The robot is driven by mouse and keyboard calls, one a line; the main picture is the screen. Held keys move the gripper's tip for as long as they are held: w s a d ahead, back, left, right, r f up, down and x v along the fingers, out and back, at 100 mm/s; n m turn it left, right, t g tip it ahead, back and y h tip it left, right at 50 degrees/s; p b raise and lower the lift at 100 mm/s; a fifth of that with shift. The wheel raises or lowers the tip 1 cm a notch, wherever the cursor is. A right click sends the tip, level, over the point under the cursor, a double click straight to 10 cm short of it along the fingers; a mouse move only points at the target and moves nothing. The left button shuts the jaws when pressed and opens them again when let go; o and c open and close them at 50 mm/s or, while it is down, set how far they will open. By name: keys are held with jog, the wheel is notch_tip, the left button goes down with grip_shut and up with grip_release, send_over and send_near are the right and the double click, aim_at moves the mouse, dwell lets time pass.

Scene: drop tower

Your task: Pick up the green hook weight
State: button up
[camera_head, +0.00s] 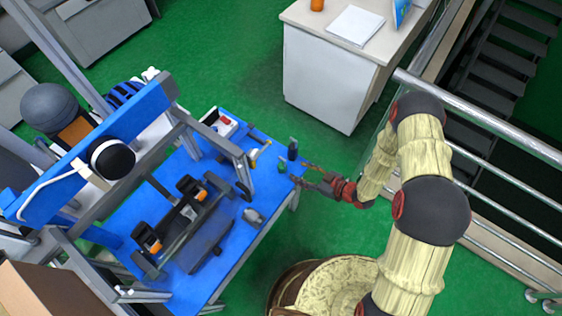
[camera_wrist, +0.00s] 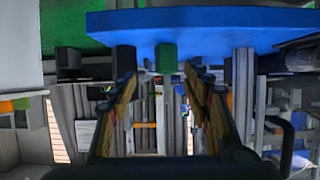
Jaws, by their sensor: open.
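The green hook weight (camera_head: 283,167) stands on the blue tabletop (camera_head: 228,190), near its right edge. In the wrist view it is a green block (camera_wrist: 166,58) that lines up with the gap between my fingertips. My gripper (camera_head: 300,174) is open and empty just right of the green weight in the head view, apart from it. Both fingers also show in the wrist view (camera_wrist: 163,76). A dark weight (camera_head: 293,149) stands close to the green one, and appears left of it in the wrist view (camera_wrist: 123,60). The green weight's hook is too small to make out.
A grey metal frame with a drop rig (camera_head: 190,220) fills the table's left and middle. A small grey object (camera_head: 253,216) lies near the front edge. A white cabinet (camera_head: 325,80) stands behind. A metal railing (camera_head: 490,120) runs along the right, behind my arm.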

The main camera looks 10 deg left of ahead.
aim_at(285, 168)
jog(key=shift+s+a+f, duration=0.1)
jog(key=shift+a+f, duration=0.15)
jog(key=shift+a, duration=0.35)
jog(key=b+x, duration=0.1)
jog(key=x, duration=0.5)
jog(key=shift+s+a+b, duration=0.15)
jog(key=shift+s+b, duration=0.05)
jog(key=shift+b, duration=0.2)
jog(key=shift+w+a, duration=0.2)
jog(key=shift+a, duration=0.15)
jog(key=shift+c, duration=1.2)
grip_shut()
